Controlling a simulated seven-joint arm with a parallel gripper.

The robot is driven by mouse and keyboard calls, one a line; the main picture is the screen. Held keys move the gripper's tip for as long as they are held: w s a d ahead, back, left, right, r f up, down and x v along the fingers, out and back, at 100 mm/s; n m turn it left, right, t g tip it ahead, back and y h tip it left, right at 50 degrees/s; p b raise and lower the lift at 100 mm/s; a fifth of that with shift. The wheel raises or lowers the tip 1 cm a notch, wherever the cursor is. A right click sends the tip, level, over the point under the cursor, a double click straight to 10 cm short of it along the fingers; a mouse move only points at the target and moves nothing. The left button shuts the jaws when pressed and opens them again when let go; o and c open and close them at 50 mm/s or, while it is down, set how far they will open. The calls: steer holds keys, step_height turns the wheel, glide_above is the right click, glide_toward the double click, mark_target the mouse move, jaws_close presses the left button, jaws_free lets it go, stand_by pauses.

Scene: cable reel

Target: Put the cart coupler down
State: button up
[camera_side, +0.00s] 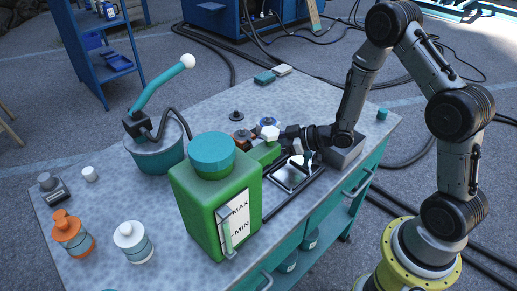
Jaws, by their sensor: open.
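My gripper (302,161) is low over the right part of the workbench, above a dark-framed tray with a shiny plate (287,181). It is open, but its fingertips are small and partly hidden by my wrist. A green block (265,153) with a white knob (269,132) above it lies just left of my wrist. I cannot tell for sure which small part is the cart coupler, or whether anything touches the fingers.
A large green jug (190,196) with a teal cap stands in front, left of the tray. A teal bucket (157,160) with a raised handle is behind it. Orange (72,236) and white (133,243) bottles stand at front left.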

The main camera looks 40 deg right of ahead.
jaws_close()
steer(key=shift+w, duration=0.1)
steer(key=shift+r, duration=0.15)
stand_by(0.3)
